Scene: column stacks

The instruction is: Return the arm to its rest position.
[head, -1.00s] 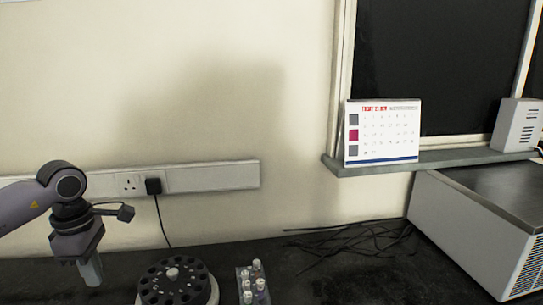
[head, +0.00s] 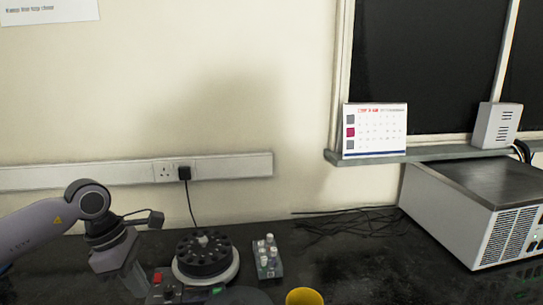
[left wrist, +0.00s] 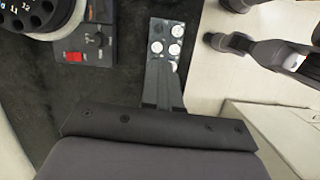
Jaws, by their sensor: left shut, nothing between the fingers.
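My left gripper (head: 136,282) is at the lower left of the head view, pointing down over the dark bench, left of a black round carousel (head: 203,258) on a white base. It is shut and empty. In the left wrist view its fingers (left wrist: 164,88) show at the middle, with a small rack of white-capped vials (left wrist: 166,42) beyond them. The rack also stands right of the carousel in the head view (head: 269,270). My right gripper is not identifiable in these views.
A control panel with a red switch (head: 158,277) sits in front of the carousel. A yellow cup (head: 304,297) is at the bottom edge. A large grey unit (head: 478,205) stands at the right; loose black cables (head: 345,222) lie by the wall.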

